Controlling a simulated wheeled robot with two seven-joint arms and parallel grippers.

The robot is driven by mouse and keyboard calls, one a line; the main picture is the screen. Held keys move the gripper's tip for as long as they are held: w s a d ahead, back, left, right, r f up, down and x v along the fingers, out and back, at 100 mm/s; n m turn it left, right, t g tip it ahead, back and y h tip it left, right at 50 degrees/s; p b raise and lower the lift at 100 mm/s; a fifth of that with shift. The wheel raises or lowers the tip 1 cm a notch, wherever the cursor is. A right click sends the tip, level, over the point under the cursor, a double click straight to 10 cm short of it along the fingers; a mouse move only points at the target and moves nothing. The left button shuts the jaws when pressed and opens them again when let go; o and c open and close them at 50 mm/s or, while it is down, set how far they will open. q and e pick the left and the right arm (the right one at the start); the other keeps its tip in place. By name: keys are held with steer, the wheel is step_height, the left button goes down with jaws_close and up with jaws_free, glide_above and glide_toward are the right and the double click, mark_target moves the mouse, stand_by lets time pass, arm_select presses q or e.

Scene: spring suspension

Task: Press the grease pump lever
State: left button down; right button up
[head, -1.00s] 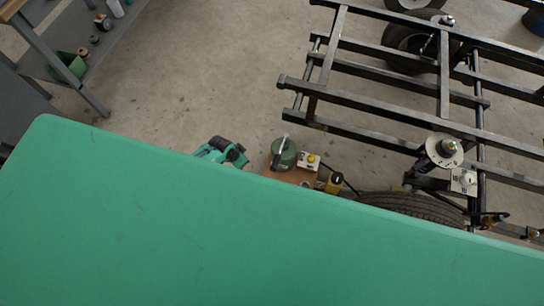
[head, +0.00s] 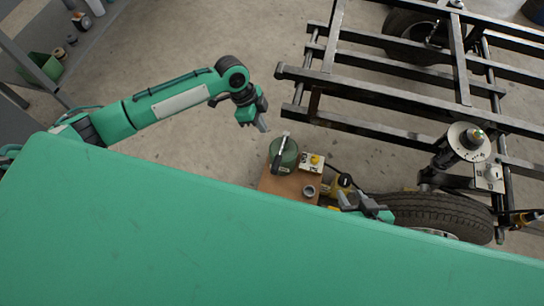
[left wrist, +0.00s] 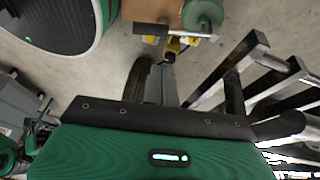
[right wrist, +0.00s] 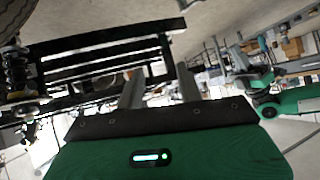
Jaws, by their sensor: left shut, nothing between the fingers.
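The grease pump (head: 285,158) is a green cylinder on a brown cart top in the head view. My left gripper (head: 263,126) is shut and empty, just up and left of the pump, apart from the lever. My right gripper (head: 352,200) is right of the cart by the tyre; its fingers stand apart with nothing between them in the right wrist view (right wrist: 160,90).
A white box with a yellow button (head: 312,162) and a small ring-shaped cup (head: 309,191) sit on the cart top (head: 284,187). A black frame (head: 400,97) and a tyre (head: 440,212) stand to the right. My green body covers the lower picture.

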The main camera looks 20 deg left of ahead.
mark_target(276, 162)
arm_select(q)
steer(key=shift+s+r, duration=0.25)
steer(key=shift+s, duration=0.1)
arm_select(e)
steer(key=shift+r, duration=0.6)
